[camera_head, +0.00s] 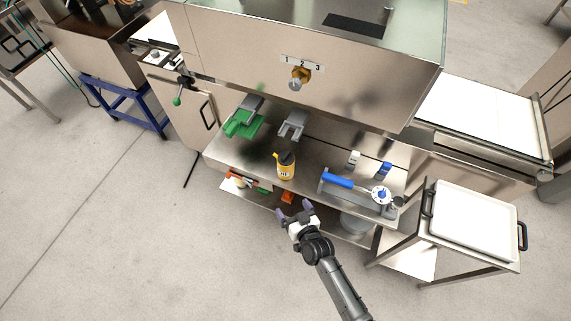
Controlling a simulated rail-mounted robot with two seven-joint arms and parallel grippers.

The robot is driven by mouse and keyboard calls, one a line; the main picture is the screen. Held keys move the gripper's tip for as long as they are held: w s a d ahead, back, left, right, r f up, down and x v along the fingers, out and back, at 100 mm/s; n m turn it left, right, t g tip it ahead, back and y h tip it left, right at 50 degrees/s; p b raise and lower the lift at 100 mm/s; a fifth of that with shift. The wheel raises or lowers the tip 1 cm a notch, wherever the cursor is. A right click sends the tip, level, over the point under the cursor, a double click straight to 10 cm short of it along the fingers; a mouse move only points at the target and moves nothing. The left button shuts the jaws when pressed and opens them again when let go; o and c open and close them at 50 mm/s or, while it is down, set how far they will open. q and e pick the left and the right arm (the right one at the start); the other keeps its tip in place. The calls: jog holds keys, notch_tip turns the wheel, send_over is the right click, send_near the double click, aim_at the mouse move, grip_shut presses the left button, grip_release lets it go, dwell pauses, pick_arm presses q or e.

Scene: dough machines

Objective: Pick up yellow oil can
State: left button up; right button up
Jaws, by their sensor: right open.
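The yellow oil can (286,171), with a black top and a label, stands upright on the metal shelf (240,157) of the machine, near its front edge. My right gripper (294,209) is open and empty, in front of the shelf and below the can in the picture. It is apart from the can. My right arm comes in from the bottom. My left gripper is not in view.
A cart with a white tray (474,222) stands at right. Floor at left is clear.

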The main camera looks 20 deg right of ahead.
aim_at(289, 173)
jog(key=w+d+r+t, duration=0.1)
jog(key=w, duration=0.2)
jog(key=w+r+t+h+b, duration=0.1)
jog(key=w, duration=0.2)
jog(key=w+d+r+t+h+b, duration=0.1)
jog(key=w+r, duration=0.1)
jog(key=w, duration=0.1)
jog(key=shift+d+r, duration=0.1)
jog(key=shift+d, duration=0.2)
jog(key=shift+w+r+b, duration=0.2)
jog(key=shift+w+b, duration=1.15)
jog(key=shift+w, duration=1.35)
jog(key=c, duration=1.1)
jog(key=shift+c, duration=0.2)
jog(key=shift+r, duration=0.2)
